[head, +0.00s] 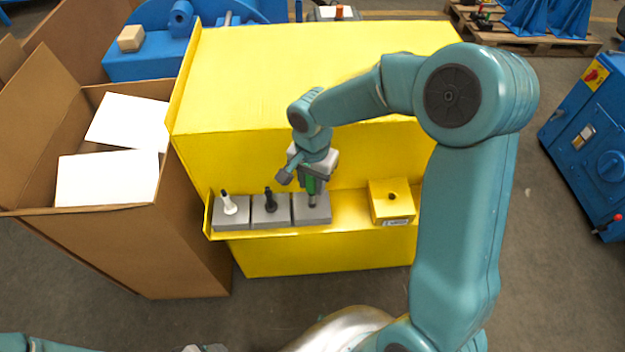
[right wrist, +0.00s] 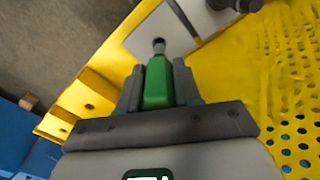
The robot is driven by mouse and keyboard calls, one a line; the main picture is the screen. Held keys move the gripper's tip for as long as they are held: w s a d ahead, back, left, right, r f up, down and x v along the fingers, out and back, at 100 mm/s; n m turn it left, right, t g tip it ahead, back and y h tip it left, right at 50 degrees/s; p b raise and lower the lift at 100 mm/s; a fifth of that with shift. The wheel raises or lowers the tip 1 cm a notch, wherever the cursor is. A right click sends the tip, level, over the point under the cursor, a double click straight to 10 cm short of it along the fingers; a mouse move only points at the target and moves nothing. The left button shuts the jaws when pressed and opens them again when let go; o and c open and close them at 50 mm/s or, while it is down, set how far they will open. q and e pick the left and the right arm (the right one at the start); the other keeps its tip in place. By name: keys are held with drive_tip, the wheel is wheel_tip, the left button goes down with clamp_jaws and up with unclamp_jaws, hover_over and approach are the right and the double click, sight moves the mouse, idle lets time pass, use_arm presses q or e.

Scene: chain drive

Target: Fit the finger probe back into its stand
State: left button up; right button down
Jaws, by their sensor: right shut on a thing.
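My right gripper (head: 314,180) is shut on a green-bodied finger probe (head: 311,186) with a grey tip. The probe points down at the right-hand one of three grey stand blocks (head: 322,216) on the yellow ledge. In the right wrist view the green probe (right wrist: 158,84) sits between the fingers, its tip (right wrist: 158,46) over or against the pale block top (right wrist: 140,38). I cannot tell whether the tip is inside a hole. Of my left gripper only a small grey part (head: 205,348) shows at the bottom edge of the head view, its jaws unclear.
A yellow box (head: 391,202) with a dark hole stands to the right. The ledge has a low front lip. A cardboard carton (head: 180,230) stands left.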

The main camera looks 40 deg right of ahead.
sight(313, 191)
drive_tip(key=shift+f+b, duration=2)
drive_tip(key=shift+f, duration=0.05)
drive_tip(key=c, duration=0.7)
unclamp_jaws()
wheel_tip(313, 191, up, 16)
drive_tip(key=shift+r+p, duration=0.2)
drive_tip(key=shift+p, duration=1)
drive_tip(key=shift+s, duration=0.1)
